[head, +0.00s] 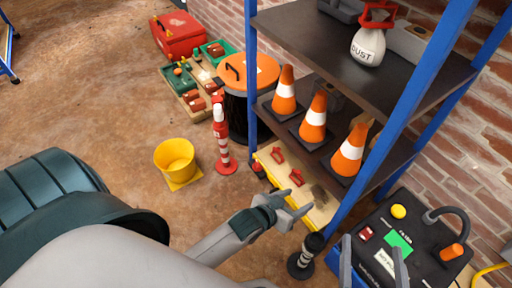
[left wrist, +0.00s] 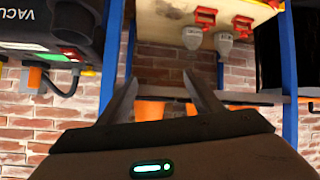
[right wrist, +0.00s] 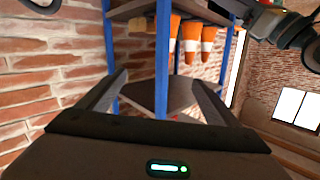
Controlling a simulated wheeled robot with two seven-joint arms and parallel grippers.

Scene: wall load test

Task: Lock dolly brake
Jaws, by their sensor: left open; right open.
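A pale wooden board (head: 281,176), seemingly the dolly, lies low at the shelf's foot. Two red lever-like parts sit on it, a farther one (head: 277,155) and a nearer one (head: 296,177). I cannot tell their lock state. My left gripper (head: 300,205) is open and empty, close to the board's near part. In the left wrist view the board (left wrist: 165,22) appears at the top with red parts (left wrist: 205,17) and grey pieces beside them, beyond the open fingers (left wrist: 160,76). My right gripper (head: 373,255) is open and empty at the bottom, by the black machine; its fingers (right wrist: 157,78) face the shelf.
A blue-post shelf (head: 408,85) with traffic cones (head: 313,118) stands over the board. A black machine (head: 415,240) is at lower right. A striped post (head: 221,140), yellow bucket (head: 175,158) and dark bollard (head: 305,257) stand nearby.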

